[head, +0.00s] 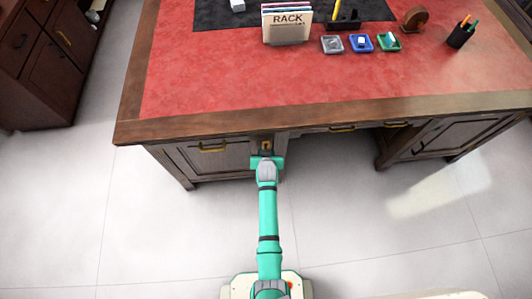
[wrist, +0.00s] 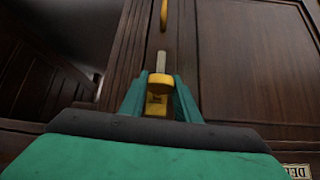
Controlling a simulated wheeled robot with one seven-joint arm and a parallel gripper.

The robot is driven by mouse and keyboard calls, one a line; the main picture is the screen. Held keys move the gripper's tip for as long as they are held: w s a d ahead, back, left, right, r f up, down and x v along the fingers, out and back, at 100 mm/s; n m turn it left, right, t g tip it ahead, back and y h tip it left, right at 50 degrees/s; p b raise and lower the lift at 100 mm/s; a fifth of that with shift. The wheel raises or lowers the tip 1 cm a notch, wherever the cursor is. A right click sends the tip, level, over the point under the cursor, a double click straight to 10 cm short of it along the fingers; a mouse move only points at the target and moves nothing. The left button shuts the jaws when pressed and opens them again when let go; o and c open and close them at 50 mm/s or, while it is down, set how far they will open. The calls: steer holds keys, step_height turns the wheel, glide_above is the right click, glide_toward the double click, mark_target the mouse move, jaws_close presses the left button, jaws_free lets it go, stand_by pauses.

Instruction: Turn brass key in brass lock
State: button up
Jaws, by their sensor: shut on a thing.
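My gripper (wrist: 160,98) has its two teal fingers closed around a yellow-brass piece, which I take to be the bow of the brass key (wrist: 159,82). A thin grey shaft (wrist: 161,62) runs up from it in the wrist view. Whether its tip sits inside a lock cannot be made out. In the head view my gripper (head: 267,160) is at the front of the desk, just below a small brass fitting (head: 266,146) that may be the lock. The key cannot be told apart there.
The wooden desk (head: 128,129) has a red leather top. A brass drawer handle (head: 212,147) is left of my gripper. A rack (head: 287,26), small trays (head: 360,43) and a pen cup (head: 461,36) stand on top. The floor before the desk is clear.

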steer(key=o, duration=1)
steer(key=shift+o, duration=0.2)
steer(key=shift+w, duration=0.15)
steer(key=shift+a+r, duration=0.1)
steer(key=v, duration=1)
steer(key=shift+s, duration=0.4)
steer(key=shift+r, duration=0.15)
